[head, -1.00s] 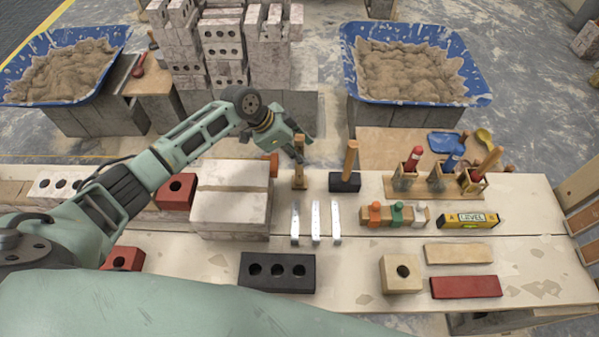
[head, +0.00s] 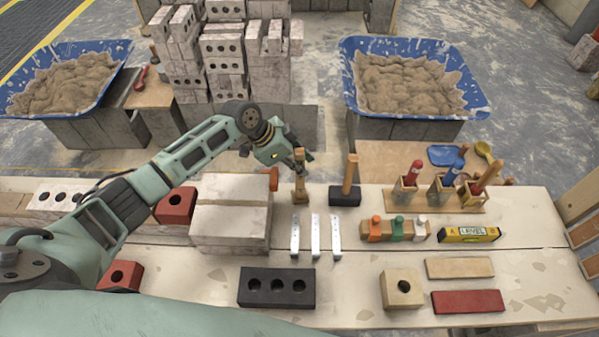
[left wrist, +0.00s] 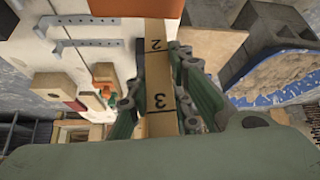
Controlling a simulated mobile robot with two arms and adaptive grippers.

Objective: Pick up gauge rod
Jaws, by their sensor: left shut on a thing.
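The gauge rod (head: 299,190) is a narrow wooden rod standing upright on the bench, just right of the pale block stack. In the left wrist view the rod (left wrist: 156,100) shows dark lines and the numbers 2 and 3. My left gripper (head: 300,160) is at the rod's upper part. In the left wrist view its fingers (left wrist: 160,97) lie on both sides of the rod, shut on it. The fingers hide part of the rod in the head view. My right gripper is not in view.
A dark-headed hammer (head: 345,194) stands close to the right of the rod. The pale block stack (head: 230,222) is close on the left. Several metal strips (head: 315,236) lie in front. Mortar tubs (head: 418,80) stand behind the bench.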

